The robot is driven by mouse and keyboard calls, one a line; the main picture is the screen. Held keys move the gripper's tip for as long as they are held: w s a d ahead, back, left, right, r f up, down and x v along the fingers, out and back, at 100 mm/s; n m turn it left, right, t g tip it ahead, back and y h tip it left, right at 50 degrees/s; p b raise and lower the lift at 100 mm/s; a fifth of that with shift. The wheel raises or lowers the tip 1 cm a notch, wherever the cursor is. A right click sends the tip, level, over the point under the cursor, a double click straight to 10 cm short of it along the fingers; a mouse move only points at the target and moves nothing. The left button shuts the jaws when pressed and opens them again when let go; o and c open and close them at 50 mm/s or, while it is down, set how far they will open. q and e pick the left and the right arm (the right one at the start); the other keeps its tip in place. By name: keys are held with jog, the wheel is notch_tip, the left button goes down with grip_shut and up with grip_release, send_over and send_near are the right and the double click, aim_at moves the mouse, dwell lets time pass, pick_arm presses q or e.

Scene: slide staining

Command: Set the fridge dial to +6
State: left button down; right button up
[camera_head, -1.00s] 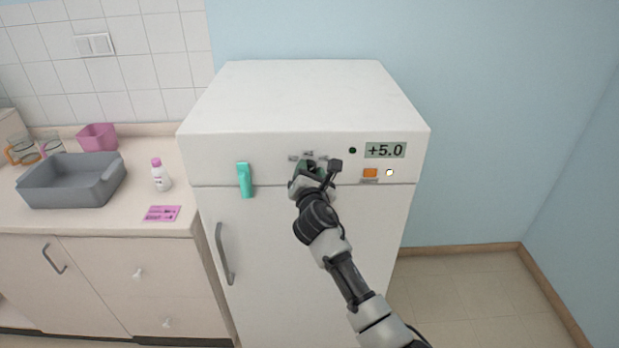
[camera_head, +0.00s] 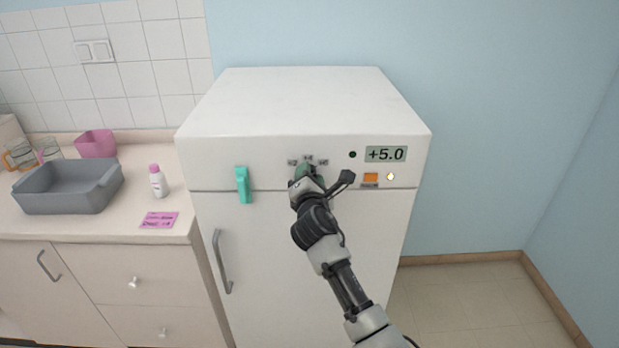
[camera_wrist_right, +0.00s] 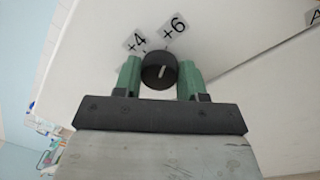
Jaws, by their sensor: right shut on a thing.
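The fridge (camera_head: 300,110) stands against the wall with its dial on the front panel. In the right wrist view the dial (camera_wrist_right: 159,70) is a round black knob with a short white mark that points up and slightly right, roughly toward the +6 label (camera_wrist_right: 174,27). The +4 label (camera_wrist_right: 135,42) is to its left. My right gripper (camera_head: 305,172) is at the panel, and its green fingers (camera_wrist_right: 160,76) are shut on the dial from both sides. The head view hides the dial behind the gripper. The display (camera_head: 386,154) reads +5.0. My left gripper is out of view.
An orange button (camera_head: 371,177) and a lit white lamp (camera_head: 390,176) are below the display. A teal object (camera_head: 243,185) sits on the fridge front above the door handle (camera_head: 222,262). The counter at left holds a grey basin (camera_head: 65,190) and a bottle (camera_head: 158,181).

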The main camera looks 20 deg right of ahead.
jog(key=o, duration=0.9)
jog(key=shift+s, duration=0.1)
jog(key=b+v, duration=0.1)
jog(key=v, duration=0.9)
jog(key=shift+s+a+b, duration=0.1)
jog(key=shift+s+b, duration=0.2)
jog(key=shift+b, duration=0.05)
jog(key=shift+f, duration=0.1)
